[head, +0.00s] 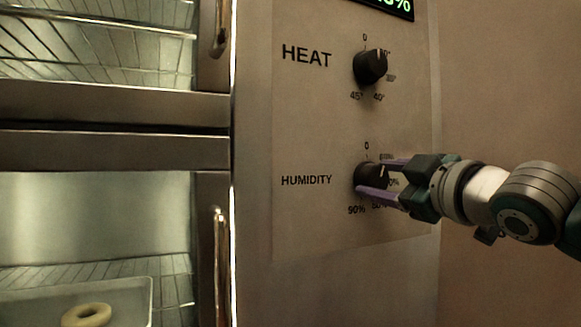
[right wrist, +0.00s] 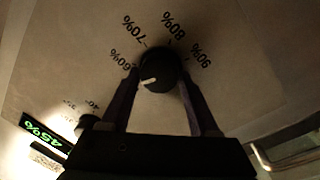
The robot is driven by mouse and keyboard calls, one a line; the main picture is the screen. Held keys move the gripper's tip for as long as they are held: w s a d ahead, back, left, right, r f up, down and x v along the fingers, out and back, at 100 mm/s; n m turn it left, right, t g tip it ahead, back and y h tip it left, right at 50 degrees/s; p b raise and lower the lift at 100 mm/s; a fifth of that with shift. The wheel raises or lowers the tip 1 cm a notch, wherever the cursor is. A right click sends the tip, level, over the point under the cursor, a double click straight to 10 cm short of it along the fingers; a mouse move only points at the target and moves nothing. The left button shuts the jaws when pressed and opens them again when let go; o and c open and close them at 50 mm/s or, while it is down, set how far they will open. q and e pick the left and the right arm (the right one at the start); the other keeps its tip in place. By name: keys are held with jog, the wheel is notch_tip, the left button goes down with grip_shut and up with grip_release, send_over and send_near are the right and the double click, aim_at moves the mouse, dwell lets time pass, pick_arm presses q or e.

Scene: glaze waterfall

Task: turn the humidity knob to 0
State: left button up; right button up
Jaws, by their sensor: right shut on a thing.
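The humidity knob (head: 368,174) is a black round dial on the control panel, below the heat knob. In the right wrist view the humidity knob (right wrist: 160,75) sits between my fingers, with its white mark pointing left and slightly down, near the 60% label. My right gripper (head: 371,177) reaches in from the right with one purple finger above the knob and one below. It also shows in the right wrist view (right wrist: 157,80), shut on the knob. The fingers and gripper body cover part of the dial labels in the head view. My left gripper is out of view.
The heat knob (head: 370,66) is above, with a green-lit display (head: 392,6) at the top edge. To the left stand metal cabinets with wire racks and upright handles (head: 220,262). A ring-shaped doughnut (head: 87,315) lies on a tray (head: 140,287) in the lower one.

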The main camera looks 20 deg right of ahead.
jog(key=shift+f+n+y+p, duration=0.15)
jog(key=shift+n+y+p, duration=0.4)
jog(key=shift+n, duration=1.55)
jog(key=o, duration=1.4)
jog(key=shift+c, duration=0.2)
jog(key=shift+s, duration=0.1)
jog(key=s, duration=0.9)
jog(key=shift+s+f, duration=0.35)
